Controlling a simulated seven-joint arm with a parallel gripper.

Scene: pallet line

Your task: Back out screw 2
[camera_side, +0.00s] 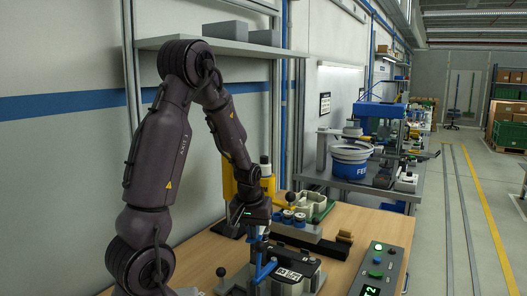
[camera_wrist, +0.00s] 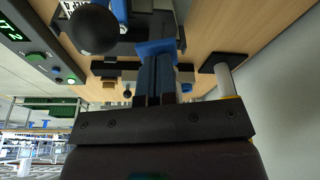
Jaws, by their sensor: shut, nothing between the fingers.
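My gripper (camera_side: 254,238) points down over the bench at the near side, just above a blue clamp-like part (camera_side: 263,268) of a dark fixture (camera_side: 290,274) with a white label. In the wrist view the fingers (camera_wrist: 156,70) are together, with nothing seen between them. A blue part (camera_wrist: 157,47) shows at their tips; I cannot tell whether they touch it. No screw can be made out in either view, so screw 2 is hidden or too small to tell.
A control box (camera_side: 378,268) with green buttons and a lit display stands to the right. A black ball knob (camera_side: 221,271) rises left of the fixture; a large one (camera_wrist: 93,28) is close in the wrist view.

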